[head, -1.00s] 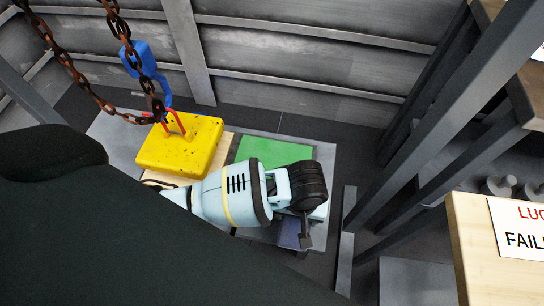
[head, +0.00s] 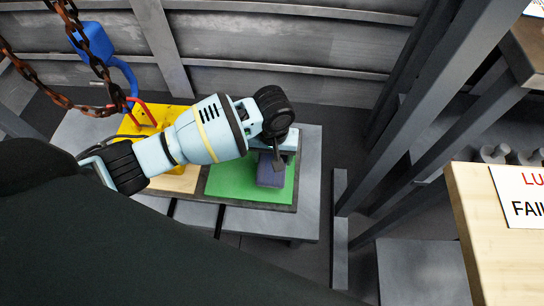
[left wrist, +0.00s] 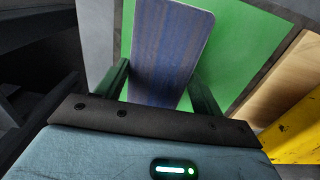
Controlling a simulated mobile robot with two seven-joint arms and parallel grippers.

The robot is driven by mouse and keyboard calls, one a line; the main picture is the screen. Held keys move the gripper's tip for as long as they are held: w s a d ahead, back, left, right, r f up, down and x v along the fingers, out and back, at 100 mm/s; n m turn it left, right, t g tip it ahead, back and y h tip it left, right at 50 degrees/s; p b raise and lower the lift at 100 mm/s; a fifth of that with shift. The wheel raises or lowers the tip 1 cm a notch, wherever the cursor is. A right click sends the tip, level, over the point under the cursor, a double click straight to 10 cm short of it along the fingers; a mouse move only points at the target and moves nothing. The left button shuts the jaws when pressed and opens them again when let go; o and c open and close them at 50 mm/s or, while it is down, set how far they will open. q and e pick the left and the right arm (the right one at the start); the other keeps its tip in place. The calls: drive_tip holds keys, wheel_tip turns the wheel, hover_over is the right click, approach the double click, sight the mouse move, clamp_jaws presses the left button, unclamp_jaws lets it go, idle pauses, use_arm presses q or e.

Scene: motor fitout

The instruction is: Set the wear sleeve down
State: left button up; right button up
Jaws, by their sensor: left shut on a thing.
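The wear sleeve (head: 270,172) is a dark blue-purple piece, seen over the right part of a green mat (head: 225,182). My left gripper (head: 279,156) reaches in from the left and is shut on the sleeve. In the left wrist view the sleeve (left wrist: 170,45) shows as a striped blue-purple slab between the two dark fingers (left wrist: 162,92), with green on both sides. I cannot tell whether its underside touches the mat. The wrist and gripper hide part of it in the head view. My right gripper is not in view.
A pale wooden surface (head: 183,180) lies beside the mat. Grey posts (head: 425,105) and a wooden bench with a sign (head: 470,215) are on the right.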

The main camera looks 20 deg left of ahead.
sight(271, 157)
use_arm(q)
drive_tip(key=shift+w+a+f, duration=0.1)
drive_tip(key=shift+w+a, duration=0.5)
drive_tip(key=shift+w, duration=0.25)
drive_tip(key=shift+f+b, duration=1.25)
drive_tip(key=shift+f, duration=0.6)
drive_tip(key=shift+r, duration=0.1)
drive_tip(key=o, duration=0.8)
drive_tip(key=shift+o, duration=1.1)
